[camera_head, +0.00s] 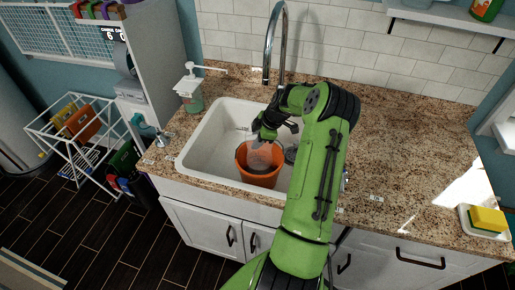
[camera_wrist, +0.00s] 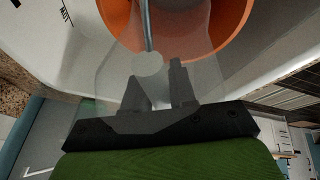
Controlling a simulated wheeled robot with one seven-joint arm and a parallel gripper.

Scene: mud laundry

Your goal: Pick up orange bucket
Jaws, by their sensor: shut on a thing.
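The orange bucket (camera_head: 260,178) stands upright in the white sink (camera_head: 213,143), below the faucet. My gripper (camera_head: 263,138) reaches down from the right to the bucket's top. In the wrist view, the bucket's orange rim (camera_wrist: 238,30) is just beyond my gripper (camera_wrist: 160,88). A thin grey rod with a pale round end, seemingly the bucket's handle, runs to the fingers, which are shut on it. The exact contact is blurred by a see-through pale shape. In the head view my arm hides the sink's right part.
A chrome faucet (camera_head: 270,45) rises close behind my gripper. A soap dispenser (camera_head: 190,90) stands left of the sink. A yellow sponge (camera_head: 487,218) lies in a dish at the far right. The granite counter (camera_head: 400,150) right of my arm is mostly clear.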

